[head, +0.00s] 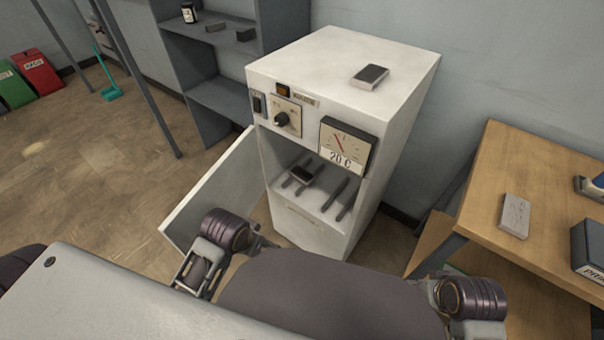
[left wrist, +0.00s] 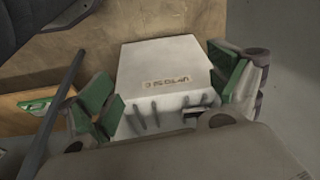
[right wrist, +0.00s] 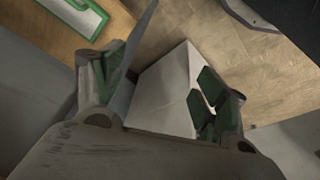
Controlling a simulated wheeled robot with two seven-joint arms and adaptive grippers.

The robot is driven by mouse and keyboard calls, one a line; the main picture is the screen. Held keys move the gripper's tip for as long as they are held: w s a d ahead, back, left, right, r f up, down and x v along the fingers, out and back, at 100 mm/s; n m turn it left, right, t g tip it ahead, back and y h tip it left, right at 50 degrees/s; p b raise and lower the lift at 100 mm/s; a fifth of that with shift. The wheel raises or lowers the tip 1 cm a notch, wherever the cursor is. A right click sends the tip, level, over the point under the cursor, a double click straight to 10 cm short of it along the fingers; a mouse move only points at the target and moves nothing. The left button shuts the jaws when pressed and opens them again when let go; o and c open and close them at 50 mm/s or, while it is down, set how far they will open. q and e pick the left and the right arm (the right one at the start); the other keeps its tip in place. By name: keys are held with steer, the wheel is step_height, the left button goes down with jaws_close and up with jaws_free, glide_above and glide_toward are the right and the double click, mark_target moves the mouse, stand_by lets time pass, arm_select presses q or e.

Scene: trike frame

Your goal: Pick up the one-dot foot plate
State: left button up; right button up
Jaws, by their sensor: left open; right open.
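Three small plates or blocks could be the foot plate; no dots are legible. A dark-topped plate (head: 370,77) lies on the white cabinet's top (head: 330,60). A dark piece (head: 301,175) rests on the slotted rack (head: 322,205) inside the open cabinet. A light grey plate with small marks (head: 515,215) lies on the wooden table (head: 545,165). My left gripper (left wrist: 170,95) is open and empty before the cabinet front. My right gripper (right wrist: 160,90) is open and empty, low near the table's left side. Both are apart from all three pieces.
The cabinet door (head: 210,195) hangs open to the left. A dial gauge (head: 346,147) reads 20 C above the opening. A grey shelf (head: 215,60) with a jar and dark blocks stands behind. A dark box (head: 590,248) sits at the table's right edge.

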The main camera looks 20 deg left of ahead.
arm_select(q)
steer(key=w+d+f+n, duration=0.2)
steer(key=w+d+f, duration=0.2)
steer(key=w, duration=0.4)
steer(key=w+d+f+n+y, duration=0.1)
steer(key=w+d+f+n, duration=0.2)
steer(key=w, duration=0.5)
steer(key=w+d+f+n, duration=0.3)
steer(key=w+d+f, duration=0.2)
steer(key=w, duration=0.3)
steer(key=shift+w+d+g+y, duration=0.2)
steer(key=shift+w+g+y, duration=0.1)
steer(key=shift+w, duration=0.1)
steer(key=w, duration=0.2)
steer(key=w+n+y, duration=0.1)
steer(key=w, duration=0.1)
steer(key=w+a+n, duration=0.1)
steer(key=shift+w+r, duration=0.3)
steer(key=shift+w, duration=0.1)
steer(key=shift+w+a+r+n+y, duration=0.1)
steer(key=shift+w+a+n+y, duration=0.2)
steer(key=shift+w+y, duration=0.15)
arm_select(e)
steer(key=a+f, duration=0.2)
steer(key=f, duration=0.4)
steer(key=s+a+f+g+y, duration=0.1)
steer(key=a+f, duration=0.1)
steer(key=f, duration=0.5)
steer(key=shift+s+a+f+n, duration=0.25)
steer(key=shift+s+a+n, duration=0.05)
